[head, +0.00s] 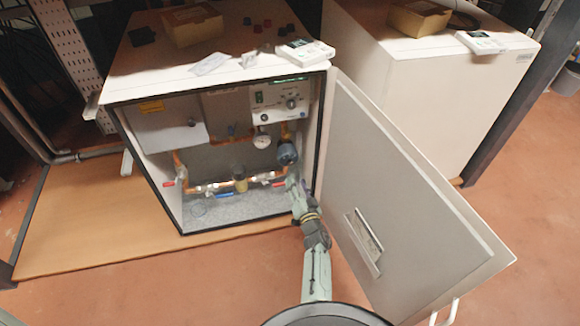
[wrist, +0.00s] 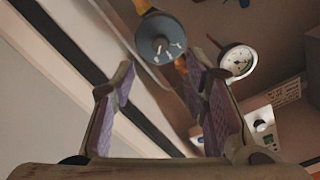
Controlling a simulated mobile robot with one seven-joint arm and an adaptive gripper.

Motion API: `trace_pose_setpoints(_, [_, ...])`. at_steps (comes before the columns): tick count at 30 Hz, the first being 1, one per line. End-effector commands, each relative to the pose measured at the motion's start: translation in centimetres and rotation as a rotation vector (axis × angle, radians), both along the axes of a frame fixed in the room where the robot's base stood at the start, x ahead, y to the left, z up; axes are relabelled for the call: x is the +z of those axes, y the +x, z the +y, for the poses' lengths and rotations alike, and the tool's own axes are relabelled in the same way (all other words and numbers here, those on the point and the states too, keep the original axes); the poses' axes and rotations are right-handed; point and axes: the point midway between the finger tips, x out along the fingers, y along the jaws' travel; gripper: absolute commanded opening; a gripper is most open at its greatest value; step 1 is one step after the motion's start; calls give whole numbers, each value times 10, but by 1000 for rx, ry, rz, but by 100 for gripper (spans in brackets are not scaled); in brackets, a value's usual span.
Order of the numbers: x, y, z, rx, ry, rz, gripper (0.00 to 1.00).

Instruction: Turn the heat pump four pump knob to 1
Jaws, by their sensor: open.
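The open heat pump cabinet (head: 325,135) stands at the centre of the head view. The blue-grey pump knob (head: 287,152) is inside at the right, on the copper piping. In the wrist view the pump knob (wrist: 160,38) shows as a round face with pale marks, just beyond and between my fingertips. My gripper (head: 293,178) is just below the knob in the head view. In the wrist view my gripper (wrist: 163,80) is open, its purple-padded fingers apart with nothing between them. The knob's setting cannot be read.
The cabinet door (head: 400,190) is swung open close to the right of my arm. A pressure gauge (wrist: 237,61) and a control panel (head: 280,101) sit near the knob. Copper pipes with red and blue valve handles run below. A second, closed cabinet (head: 430,95) stands behind at the right.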

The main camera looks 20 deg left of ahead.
Motion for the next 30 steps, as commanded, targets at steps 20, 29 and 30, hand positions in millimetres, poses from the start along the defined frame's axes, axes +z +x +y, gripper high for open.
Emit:
trace_pose_setpoints(20, [-1,73,50,-1,-1,-2,41])
trace_pose_setpoints(29, [0,74,50,0,-2,-1,40])
trace_pose_setpoints(30, [0,74,50,0,-2,-1,38])
